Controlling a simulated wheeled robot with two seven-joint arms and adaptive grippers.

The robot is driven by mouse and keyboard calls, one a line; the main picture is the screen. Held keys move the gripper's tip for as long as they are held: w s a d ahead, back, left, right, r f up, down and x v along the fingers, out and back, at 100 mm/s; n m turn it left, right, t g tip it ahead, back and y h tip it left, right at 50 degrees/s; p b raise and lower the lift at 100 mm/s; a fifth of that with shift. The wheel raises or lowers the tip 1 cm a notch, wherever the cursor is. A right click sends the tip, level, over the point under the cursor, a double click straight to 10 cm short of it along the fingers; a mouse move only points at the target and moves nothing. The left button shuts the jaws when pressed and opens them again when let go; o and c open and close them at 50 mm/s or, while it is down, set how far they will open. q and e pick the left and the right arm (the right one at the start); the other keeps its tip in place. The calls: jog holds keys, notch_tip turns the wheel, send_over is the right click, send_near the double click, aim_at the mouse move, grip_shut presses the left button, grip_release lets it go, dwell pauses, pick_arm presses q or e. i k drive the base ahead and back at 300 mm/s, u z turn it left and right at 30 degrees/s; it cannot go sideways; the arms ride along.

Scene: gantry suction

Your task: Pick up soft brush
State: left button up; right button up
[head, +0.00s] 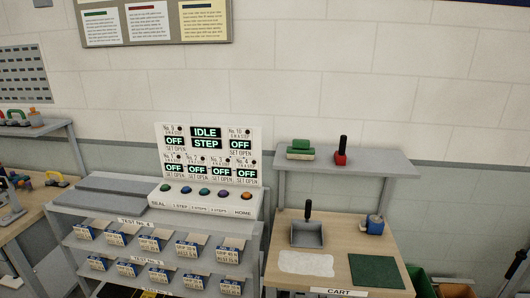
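A green brush-like block (300,149) with a raised green top lies on the shelf above the cart. Beside it on the right stands a red-based tool with an upright black handle (341,150). I cannot tell for sure which of these is the soft brush. A grey dustpan (307,233) with a black handle sits on the cart top below. Neither of my grippers can be made out in the head view.
The wooden cart top (388,243) also holds a white cloth (306,263), a green pad (375,271) and a blue item (375,224). The grey shelf (385,163) is bare to the right. A control panel (208,170) stands left. A dark shape (516,264) at the right edge is unclear.

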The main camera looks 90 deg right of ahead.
aim_at(300, 149)
jog(key=i, duration=0.3)
jog(key=z, duration=2.75)
